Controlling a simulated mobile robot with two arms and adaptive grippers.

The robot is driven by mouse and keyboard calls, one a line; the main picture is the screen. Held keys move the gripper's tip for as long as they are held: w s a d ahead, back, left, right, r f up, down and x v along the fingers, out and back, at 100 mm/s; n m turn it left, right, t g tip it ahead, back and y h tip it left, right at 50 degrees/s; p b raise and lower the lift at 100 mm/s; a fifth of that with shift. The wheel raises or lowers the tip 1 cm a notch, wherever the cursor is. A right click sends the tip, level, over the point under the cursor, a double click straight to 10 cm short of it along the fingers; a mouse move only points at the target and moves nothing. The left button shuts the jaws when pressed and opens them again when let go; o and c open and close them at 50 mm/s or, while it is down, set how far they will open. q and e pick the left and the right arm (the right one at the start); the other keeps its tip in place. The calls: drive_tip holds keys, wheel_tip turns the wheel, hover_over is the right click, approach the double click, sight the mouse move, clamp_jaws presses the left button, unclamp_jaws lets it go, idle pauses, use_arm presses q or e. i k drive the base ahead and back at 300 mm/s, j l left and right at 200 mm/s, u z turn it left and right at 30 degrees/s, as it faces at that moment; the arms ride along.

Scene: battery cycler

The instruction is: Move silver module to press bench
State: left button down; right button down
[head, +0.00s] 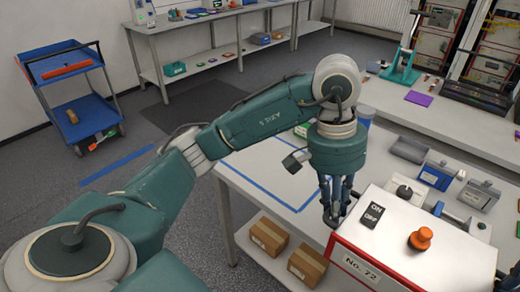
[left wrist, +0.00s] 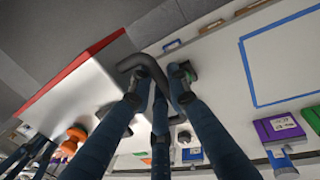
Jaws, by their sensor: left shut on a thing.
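A silver-grey module with a label (head: 479,195), likely the silver module, stands on the white table at the right of the head view. My left gripper (head: 335,212) points down at the table's near edge, beside the No. 72 box and well left of that module. In the left wrist view its fingers (left wrist: 162,85) are closed on a dark grey bent bar (left wrist: 132,66); what the bar belongs to is unclear. Dark blue fingers at the lower left of that view may be my right gripper (left wrist: 30,152); their opening is unclear. A green press (head: 403,62) stands on the back-right bench.
The white No. 72 box (head: 410,245) with an orange knob (head: 420,238) stands close to my gripper. A blue module (head: 437,175) and a grey tray (head: 408,150) are behind it. Cardboard boxes (head: 308,264) sit on the lower shelf. A blue cart (head: 92,118) stands far left.

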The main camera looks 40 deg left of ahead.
sight(273, 162)
drive_tip(key=i+j, duration=0.1)
drive_tip(key=j, duration=0.3)
drive_tip(key=i+j, duration=0.15)
drive_tip(key=j, duration=0.25)
drive_tip(key=i+j, duration=0.1)
drive_tip(key=j, duration=0.3)
drive_tip(key=i+j, duration=0.15)
drive_tip(key=j, duration=0.25)
drive_tip(key=i+j, duration=0.1)
drive_tip(key=j, duration=0.3)
drive_tip(key=i+j, duration=0.15)
drive_tip(key=j, duration=0.25)
